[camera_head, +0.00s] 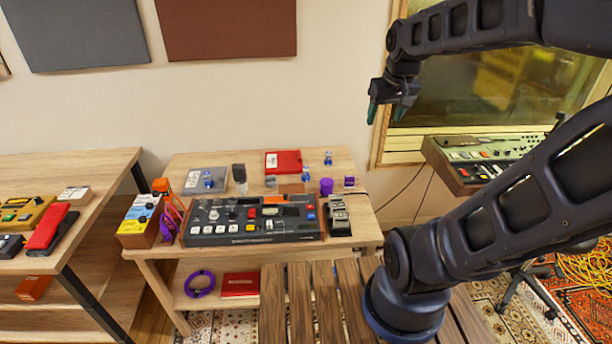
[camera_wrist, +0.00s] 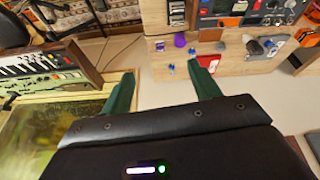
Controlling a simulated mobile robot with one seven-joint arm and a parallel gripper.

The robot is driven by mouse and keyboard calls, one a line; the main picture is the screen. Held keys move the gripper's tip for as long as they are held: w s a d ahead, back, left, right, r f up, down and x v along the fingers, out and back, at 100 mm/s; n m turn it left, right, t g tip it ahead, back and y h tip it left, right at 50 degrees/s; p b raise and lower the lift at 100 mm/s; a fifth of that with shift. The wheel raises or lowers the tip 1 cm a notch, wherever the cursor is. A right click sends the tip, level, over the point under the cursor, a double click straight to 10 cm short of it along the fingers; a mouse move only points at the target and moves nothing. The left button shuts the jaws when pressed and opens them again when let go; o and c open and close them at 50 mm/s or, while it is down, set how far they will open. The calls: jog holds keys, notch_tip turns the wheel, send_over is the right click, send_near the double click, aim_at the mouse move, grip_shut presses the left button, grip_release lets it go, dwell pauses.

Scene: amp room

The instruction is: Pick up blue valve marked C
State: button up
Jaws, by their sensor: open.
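Several small blue valves stand on the wooden table: one (camera_head: 208,179) on a grey box at the left, one (camera_head: 305,173) near the middle, and one (camera_head: 328,158) at the back right. Their letters are too small to read, so I cannot tell which is C. My gripper (camera_head: 388,108) is open and empty, with green fingers. It is raised to the right of the table, in front of the window edge and apart from the valves.
A dark mixer (camera_head: 252,220) fills the table front. A red box (camera_head: 283,162), a purple cylinder (camera_head: 326,186) and a microphone (camera_head: 240,178) stand around the valves. A keyboard (camera_head: 478,158) stands at the right. The left table (camera_head: 95,165) holds pedals.

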jog(key=w+a+f+n+g, duration=0.1)
jog(key=w+a, duration=0.1)
jog(key=w, duration=0.5)
jog(key=w+a+f+n, duration=0.1)
jog(key=w+f+n, duration=0.1)
jog(key=w, duration=0.4)
jog(key=n+g, duration=0.3)
jog(key=n, duration=0.4)
send_over(306, 173)
jog(key=w, duration=0.2)
jog(key=f, duration=3.1)
jog(key=shift+d+f, duration=0.3)
jog(key=shift+s+a+f, duration=0.1)
jog(key=shift+f, duration=2.75)
jog(key=shift+a+f, duration=0.1)
jog(key=shift+f, duration=2.7)
jog(key=c, duration=1.1)
jog(key=shift+r, duration=0.15)
